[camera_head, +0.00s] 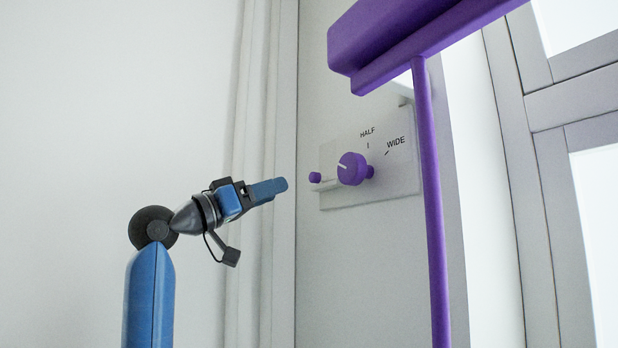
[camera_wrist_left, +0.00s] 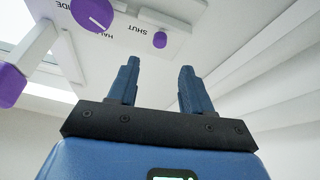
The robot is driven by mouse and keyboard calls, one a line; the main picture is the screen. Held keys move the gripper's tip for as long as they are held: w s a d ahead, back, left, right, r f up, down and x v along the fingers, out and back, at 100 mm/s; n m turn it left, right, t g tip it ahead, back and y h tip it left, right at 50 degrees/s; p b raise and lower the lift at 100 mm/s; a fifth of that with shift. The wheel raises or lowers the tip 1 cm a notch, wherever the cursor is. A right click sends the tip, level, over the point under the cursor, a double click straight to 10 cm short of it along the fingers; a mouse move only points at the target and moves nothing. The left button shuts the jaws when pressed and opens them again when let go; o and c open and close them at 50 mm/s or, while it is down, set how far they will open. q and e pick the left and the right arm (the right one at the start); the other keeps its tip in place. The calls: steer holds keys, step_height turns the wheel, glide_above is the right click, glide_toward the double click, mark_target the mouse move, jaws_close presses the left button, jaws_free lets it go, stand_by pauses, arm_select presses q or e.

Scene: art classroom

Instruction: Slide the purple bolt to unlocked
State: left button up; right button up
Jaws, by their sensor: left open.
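A small purple knob (camera_head: 315,177) sits at the left end of a pale bar on a white wall plate (camera_head: 400,185). It looks like the bolt; I see no locked or unlocked mark. In the left wrist view the knob (camera_wrist_left: 160,40) lies beyond the fingertips, near the word SHUT. My left gripper (camera_head: 280,186) is open and empty, just left of the knob in the head view and apart from it. The wrist view shows its two blue fingers (camera_wrist_left: 160,66) spread with nothing between them. My right gripper is not in view.
A larger purple dial (camera_head: 352,169) with a white line is on the same plate, close right of the knob, by the words HALF and WIDE. A purple beam (camera_head: 430,35) and upright rod (camera_head: 430,200) stand right of the plate. A grey window frame (camera_head: 520,150) is farther right.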

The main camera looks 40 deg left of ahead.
mark_target(311, 178)
arm_select(q)
steer(key=p+x, duration=0.4)
steer(key=x, duration=0.4)
steer(key=shift+w+d+r, duration=0.1)
steer(key=shift+w+d+r+p, duration=0.1)
steer(key=shift+w+r+p, duration=0.15)
steer(key=shift+w, duration=0.25)
steer(key=shift+f, duration=0.1)
jaws_close()
